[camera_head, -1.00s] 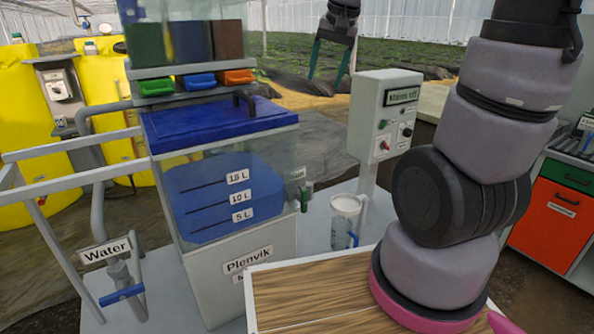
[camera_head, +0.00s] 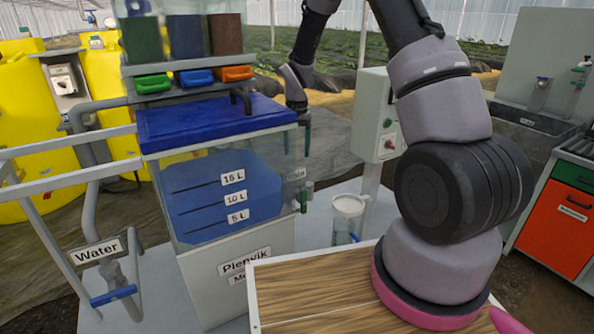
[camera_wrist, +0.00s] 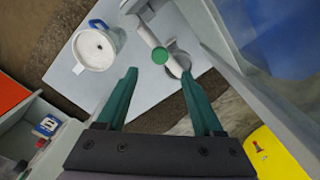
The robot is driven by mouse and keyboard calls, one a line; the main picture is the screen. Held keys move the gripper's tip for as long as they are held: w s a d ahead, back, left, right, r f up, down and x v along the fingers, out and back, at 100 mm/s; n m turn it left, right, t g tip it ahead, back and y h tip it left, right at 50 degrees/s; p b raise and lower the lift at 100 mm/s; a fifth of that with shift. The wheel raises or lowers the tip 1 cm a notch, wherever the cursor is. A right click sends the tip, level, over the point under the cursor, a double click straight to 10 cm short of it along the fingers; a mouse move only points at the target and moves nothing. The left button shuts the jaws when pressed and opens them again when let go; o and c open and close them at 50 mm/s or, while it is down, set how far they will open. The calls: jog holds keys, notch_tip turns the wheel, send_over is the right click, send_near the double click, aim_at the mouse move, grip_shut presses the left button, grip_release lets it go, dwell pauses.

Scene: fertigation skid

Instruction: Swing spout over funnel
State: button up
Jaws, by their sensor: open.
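A pale spout with a round green cap (camera_wrist: 160,56) shows near the top centre of the wrist view, angled beside the tank. In the head view the green outlet fitting (camera_head: 304,196) is on the right side of the tank. A white-topped clear jug (camera_head: 348,206) with a blue handle stands to its right; it also shows in the wrist view (camera_wrist: 96,48). In the head view my gripper (camera_head: 307,138) is above the fitting.
The mixing tank (camera_head: 245,262) with its blue lid (camera_head: 215,122) stands close left of my gripper. A grey control box (camera_head: 372,112) on a post stands to the right. A wooden-topped board (camera_head: 310,290) is in front. The water valve (camera_head: 112,295) is at far left.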

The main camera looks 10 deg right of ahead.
aim_at(297, 173)
notch_tip(297, 173, down, 8)
jog(key=shift+f, duration=0.15)
dwell(0.3)
grip_shut()
dwell(1.3)
